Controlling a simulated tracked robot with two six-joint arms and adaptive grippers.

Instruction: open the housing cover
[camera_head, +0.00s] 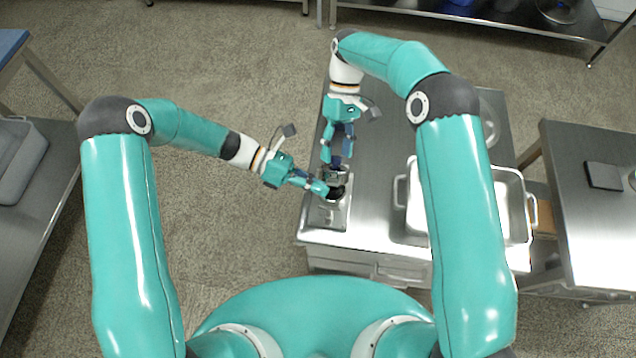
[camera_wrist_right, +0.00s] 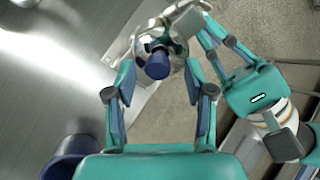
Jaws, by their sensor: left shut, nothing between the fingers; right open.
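The mill is a small shiny metal machine on a metal plate (camera_head: 328,215) at the left edge of the steel table. In the right wrist view its round metal housing (camera_wrist_right: 178,48) shows with a dark blue knob (camera_wrist_right: 157,65) on it. My right gripper (camera_head: 337,158) is open above the machine, pointing down, with its fingers on either side of the knob and apart from it in the wrist view. My left gripper (camera_head: 327,188) is shut and empty, its fingertips beside the housing. The fingers hide part of the machine, and I cannot tell how the cover sits.
A white tray with handles (camera_head: 516,205) stands on the table right of the machine, partly behind my right arm. A blue cup-like object (camera_wrist_right: 66,158) shows at the lower left of the wrist view. Another steel table (camera_head: 600,235) stands at the right.

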